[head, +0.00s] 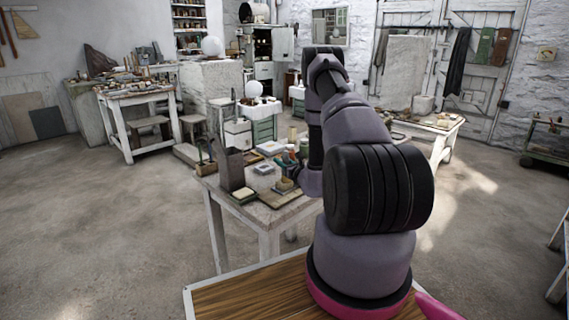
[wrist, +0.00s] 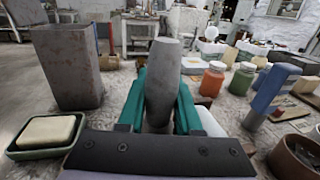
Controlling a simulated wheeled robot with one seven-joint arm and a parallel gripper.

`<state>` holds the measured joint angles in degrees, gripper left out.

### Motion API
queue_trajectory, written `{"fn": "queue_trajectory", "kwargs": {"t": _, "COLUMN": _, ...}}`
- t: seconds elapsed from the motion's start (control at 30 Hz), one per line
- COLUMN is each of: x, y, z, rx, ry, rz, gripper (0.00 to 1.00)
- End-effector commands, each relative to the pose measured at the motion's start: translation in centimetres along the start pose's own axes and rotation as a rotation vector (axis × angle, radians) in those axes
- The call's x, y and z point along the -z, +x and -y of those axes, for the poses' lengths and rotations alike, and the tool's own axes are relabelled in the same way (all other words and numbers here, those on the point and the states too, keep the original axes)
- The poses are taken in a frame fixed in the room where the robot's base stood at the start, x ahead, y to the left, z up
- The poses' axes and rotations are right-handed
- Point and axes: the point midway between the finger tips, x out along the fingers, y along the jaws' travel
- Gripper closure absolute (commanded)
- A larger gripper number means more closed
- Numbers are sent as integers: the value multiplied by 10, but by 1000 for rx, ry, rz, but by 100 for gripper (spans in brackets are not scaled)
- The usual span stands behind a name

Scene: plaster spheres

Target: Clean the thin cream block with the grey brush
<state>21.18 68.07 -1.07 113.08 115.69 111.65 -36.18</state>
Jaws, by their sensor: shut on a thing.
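My gripper (wrist: 161,84) has teal fingers, shut on a grey, tapered piece that looks like the grey brush (wrist: 163,66). It stands roughly upright between the fingers; bristles are not visible. A cream block (wrist: 46,131) lies in a shallow dark green dish (wrist: 22,153) at the lower left of the wrist view, left of my gripper and apart from it. The cream block also shows in the head view (head: 243,193), near the table's front left corner. My arm covers part of the table in the head view, so the brush is hard to make out there.
Orange-red (wrist: 213,79) and green (wrist: 242,80) jars stand right of my gripper, with a blue upright piece (wrist: 270,92) and a brown bowl (wrist: 297,157) farther right. The worktable (head: 207,186) is crowded.

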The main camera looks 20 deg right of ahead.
Motion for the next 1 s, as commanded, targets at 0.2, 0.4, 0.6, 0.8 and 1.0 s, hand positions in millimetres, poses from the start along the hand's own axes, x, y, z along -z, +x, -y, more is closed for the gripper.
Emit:
{"fn": "queue_trajectory", "kwargs": {"t": 0.2, "x": -1, "y": 8, "z": -2, "rx": 0, "ry": 1, "rz": 1, "gripper": 100}}
{"fn": "queue_trajectory", "kwargs": {"t": 0.4, "x": 0, "y": 19, "z": -5, "rx": 0, "ry": 1, "rz": 1, "gripper": 100}}
{"fn": "queue_trajectory", "kwargs": {"t": 0.6, "x": 1, "y": 29, "z": -7, "rx": 1, "ry": 1, "rz": 0, "gripper": 100}}
{"fn": "queue_trajectory", "kwargs": {"t": 0.8, "x": 1, "y": 28, "z": -6, "rx": 2, "ry": 1, "rz": 0, "gripper": 100}}
{"fn": "queue_trajectory", "kwargs": {"t": 1.0, "x": 1, "y": 17, "z": -4, "rx": 1, "ry": 1, "rz": -1, "gripper": 100}}
